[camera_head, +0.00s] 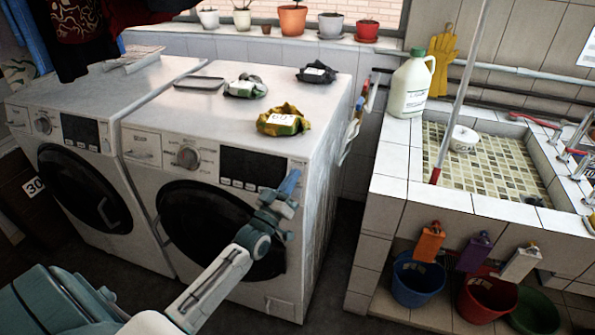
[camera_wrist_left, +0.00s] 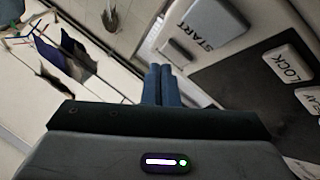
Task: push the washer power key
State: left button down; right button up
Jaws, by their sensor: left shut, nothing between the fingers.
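My left gripper (camera_head: 291,180) is shut and empty, its blue fingers at the right end of the right-hand washer's (camera_head: 215,130) front panel. In the left wrist view the fingertips (camera_wrist_left: 163,70) are together beside a raised grey key marked START (camera_wrist_left: 212,20) and a smaller blank grey key (camera_wrist_left: 175,52). A LOCK key (camera_wrist_left: 289,62) lies further right. I cannot read a power label on any key. Contact between fingertips and panel cannot be told. My right gripper is not in view.
The washer's dark display (camera_head: 250,167) is left of my fingers. A second washer (camera_head: 75,130) stands at left. A tiled sink (camera_head: 395,190) with buckets below is at right, across a narrow gap.

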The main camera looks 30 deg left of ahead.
pick_arm(q)
jog(key=shift+w+f, duration=0.1)
jog(key=shift+w, duration=0.05)
jog(key=shift+w+a+f+b, duration=0.1)
jog(key=shift+w+b, duration=0.05)
jog(key=shift+b, duration=0.15)
jog(key=shift+w, duration=0.15)
dwell(0.5)
jog(key=shift+s+r+p, duration=0.25)
jog(key=shift+s+p, duration=0.2)
jog(key=shift+s, duration=0.05)
